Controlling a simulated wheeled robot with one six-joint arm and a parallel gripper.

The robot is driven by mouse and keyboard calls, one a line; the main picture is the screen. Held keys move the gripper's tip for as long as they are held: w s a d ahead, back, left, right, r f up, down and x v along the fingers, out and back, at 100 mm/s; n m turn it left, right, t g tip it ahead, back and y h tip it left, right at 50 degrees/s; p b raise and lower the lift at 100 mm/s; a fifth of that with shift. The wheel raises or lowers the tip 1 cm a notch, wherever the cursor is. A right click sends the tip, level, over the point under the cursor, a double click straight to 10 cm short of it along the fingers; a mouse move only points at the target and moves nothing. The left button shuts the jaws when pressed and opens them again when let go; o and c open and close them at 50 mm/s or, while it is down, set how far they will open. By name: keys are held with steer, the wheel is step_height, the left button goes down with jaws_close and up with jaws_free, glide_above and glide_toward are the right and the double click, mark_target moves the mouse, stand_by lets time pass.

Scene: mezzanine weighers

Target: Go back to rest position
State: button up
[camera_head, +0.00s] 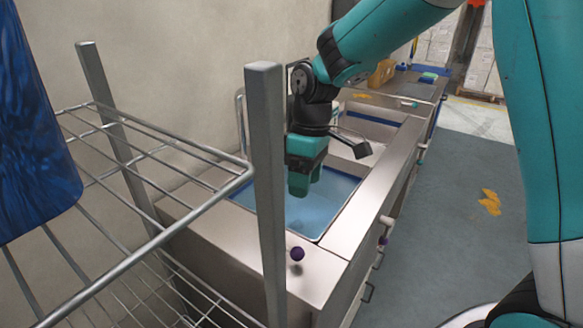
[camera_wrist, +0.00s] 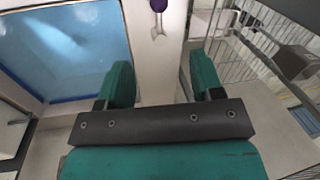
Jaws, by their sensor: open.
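My gripper (camera_head: 300,186) hangs over the steel counter, above the near end of the blue-lined sink basin. In the wrist view its two teal fingers (camera_wrist: 161,84) stand wide apart with nothing between them. My arm reaches in from the upper right of the head view, bent at the elbow.
A small purple round object (camera_head: 297,254) is on the near end of the counter (camera_head: 345,232); it also shows in the wrist view (camera_wrist: 158,6). A wire rack (camera_head: 265,180) with a blue object (camera_head: 32,135) stands at left. A yellow object (camera_head: 382,72) sits farther back. Floor (camera_head: 450,190) at right is mostly clear, with a yellow patch (camera_head: 490,202).

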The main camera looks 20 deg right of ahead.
steer(key=shift+s+d, duration=0.1)
steer(key=s+d+m+t+h, duration=0.1)
steer(key=s+d+m+t, duration=0.3)
steer(key=s+d+m, duration=0.55)
steer(key=s+a+r+n+g+y, duration=0.1)
steer(key=s+a+r+n, duration=0.2)
steer(key=s+a, duration=0.2)
steer(key=s+a+r+n+g+y, duration=0.1)
steer(key=s+a+r+n, duration=0.3)
steer(key=a, duration=0.5)
steer(key=s+y, duration=0.1)
steer(key=s, duration=0.1)
steer(key=shift+s+a+r+y, duration=0.25)
steer(key=shift+s+a+y, duration=0.05)
steer(key=shift+a, duration=0.05)
